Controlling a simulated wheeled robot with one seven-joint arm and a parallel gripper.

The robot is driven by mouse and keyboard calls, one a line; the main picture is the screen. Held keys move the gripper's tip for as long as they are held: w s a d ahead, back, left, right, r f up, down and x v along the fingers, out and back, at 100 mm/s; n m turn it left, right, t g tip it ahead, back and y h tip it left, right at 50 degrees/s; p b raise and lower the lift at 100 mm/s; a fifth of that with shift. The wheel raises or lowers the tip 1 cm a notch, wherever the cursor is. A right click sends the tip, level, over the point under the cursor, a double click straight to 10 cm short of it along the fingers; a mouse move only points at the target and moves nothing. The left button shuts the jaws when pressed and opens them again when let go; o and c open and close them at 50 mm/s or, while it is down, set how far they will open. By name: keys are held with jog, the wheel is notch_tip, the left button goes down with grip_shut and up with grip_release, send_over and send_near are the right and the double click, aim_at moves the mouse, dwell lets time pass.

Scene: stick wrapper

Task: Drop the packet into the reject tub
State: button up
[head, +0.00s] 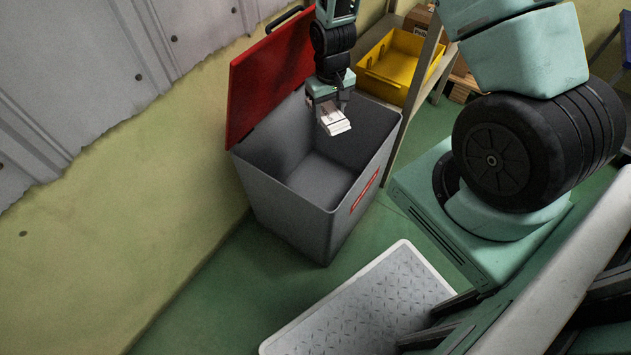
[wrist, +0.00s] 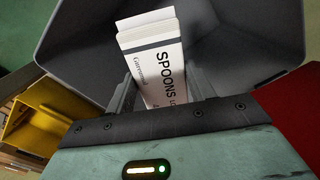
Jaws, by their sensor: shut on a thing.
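The packet (head: 333,120) is a small white box held in my gripper (head: 328,103). In the wrist view the packet (wrist: 158,62) shows dark print reading "SPOONS", and my gripper's fingers (wrist: 150,98) are shut on its sides. The reject tub (head: 290,195) is a grey open bin with a red label on its side and a red lid (head: 262,80) tipped back against the wall. The packet is above the tub's opening, apart from its walls as far as I can see. The tub's grey inside (wrist: 85,40) lies behind the packet in the wrist view. The visible tub floor looks empty.
A yellow bin (head: 393,65) stands on a shelf to the right behind the tub. A grey textured platform (head: 365,310) is at the front. The pale wall (head: 150,190) runs along the left, with open green floor (head: 225,310) before the tub.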

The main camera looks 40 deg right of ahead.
notch_tip(320, 180, down, 6)
jog(key=b, duration=0.5)
jog(key=shift+r, duration=0.15)
jog(key=o, duration=1.1)
jog(key=shift+c, duration=0.2)
notch_tip(320, 180, up, 18)
jog(key=p, duration=0.5)
jog(key=shift+f, duration=0.25)
